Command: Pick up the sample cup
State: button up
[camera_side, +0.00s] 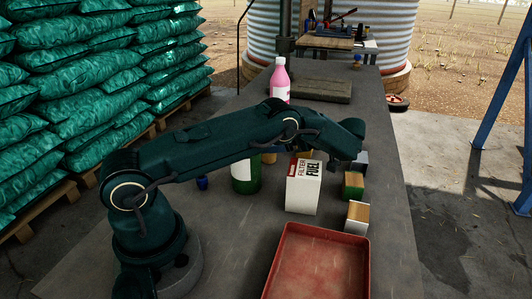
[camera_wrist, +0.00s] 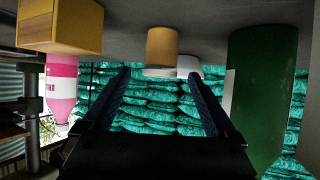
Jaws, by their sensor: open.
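The likely sample cup is a small amber cylinder (camera_wrist: 163,46) with a pale rim, in the upper middle of the wrist view, where the table appears at the top. My gripper (camera_wrist: 158,74) is open, and the cylinder shows beyond the gap between its fingertips, with nothing held. A white rounded thing (camera_wrist: 188,66) sits just behind it to the right. In the side view my arm's end hides the fingers, and a bit of amber (camera_side: 269,158) shows below my arm; I cannot tell whether it is the same cylinder.
A green cylinder (camera_wrist: 262,95) stands right of the fingers in the wrist view. A pink bottle (camera_wrist: 62,85) and a wooden block (camera_wrist: 60,25) are left. In the side view, a fuel filter box (camera_side: 303,190), several blocks (camera_side: 353,186) and a red tray (camera_side: 318,262) stand close.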

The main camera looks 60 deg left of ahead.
jog(key=shift+x, duration=1.8)
grip_shut()
